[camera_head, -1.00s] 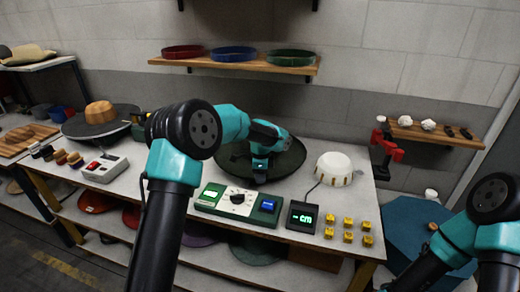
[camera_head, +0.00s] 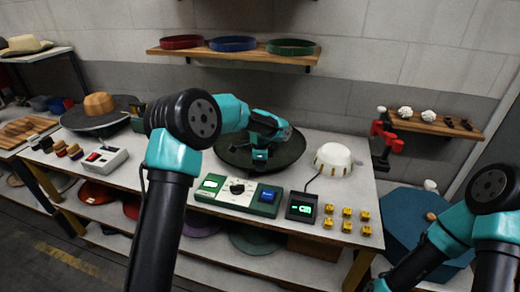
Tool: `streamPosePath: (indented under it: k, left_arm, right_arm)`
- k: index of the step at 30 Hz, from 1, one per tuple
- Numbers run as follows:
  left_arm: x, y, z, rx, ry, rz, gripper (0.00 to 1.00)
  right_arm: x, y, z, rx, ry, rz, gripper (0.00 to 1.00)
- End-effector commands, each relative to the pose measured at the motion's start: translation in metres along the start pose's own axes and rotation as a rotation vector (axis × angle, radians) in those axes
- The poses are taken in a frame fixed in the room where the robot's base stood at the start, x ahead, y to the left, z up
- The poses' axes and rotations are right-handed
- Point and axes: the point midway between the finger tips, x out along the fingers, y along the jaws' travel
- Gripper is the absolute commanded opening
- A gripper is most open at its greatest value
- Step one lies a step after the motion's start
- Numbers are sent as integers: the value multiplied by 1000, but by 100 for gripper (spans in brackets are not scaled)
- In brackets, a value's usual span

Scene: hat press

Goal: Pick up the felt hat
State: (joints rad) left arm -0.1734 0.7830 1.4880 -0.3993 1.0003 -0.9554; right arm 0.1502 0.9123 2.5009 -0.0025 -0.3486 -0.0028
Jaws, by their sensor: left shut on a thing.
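The dark felt hat (camera_head: 290,153) sits at the back middle of the pale workbench, its wide round brim spread around my left gripper. My left gripper (camera_head: 261,156) reaches down into the middle of it and is shut on it. The fingers and part of the crown are hidden by the wrist, so the exact hold is hard to see. The hat looks level; I cannot tell whether it touches the bench. My right arm comes in at the lower right, its gripper cut off by the bottom edge.
A control box (camera_head: 238,194) and a small display (camera_head: 302,207) stand in front of the hat. A white dome (camera_head: 333,159) and several yellow blocks (camera_head: 347,212) are to the right. A tan hat block (camera_head: 98,104) is at left. A wall shelf (camera_head: 235,55) hangs above.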

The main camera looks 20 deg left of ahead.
Motion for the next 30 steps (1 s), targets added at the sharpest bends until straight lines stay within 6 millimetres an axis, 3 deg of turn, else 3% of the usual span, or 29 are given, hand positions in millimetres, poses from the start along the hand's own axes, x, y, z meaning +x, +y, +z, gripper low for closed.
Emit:
streamPosePath:
  k: [8,21,30]
  left_arm:
    - [-20,0,0,-1,1,-3,0]
    - [-92,2,0,-1,1,-2,0]
    - [-100,3,0,0,0,0,0]
  right_arm:
    - [0,0,0,0,0,0,43]
    - [0,0,0,0,0,0,43]
    - [0,0,0,0,0,0,43]
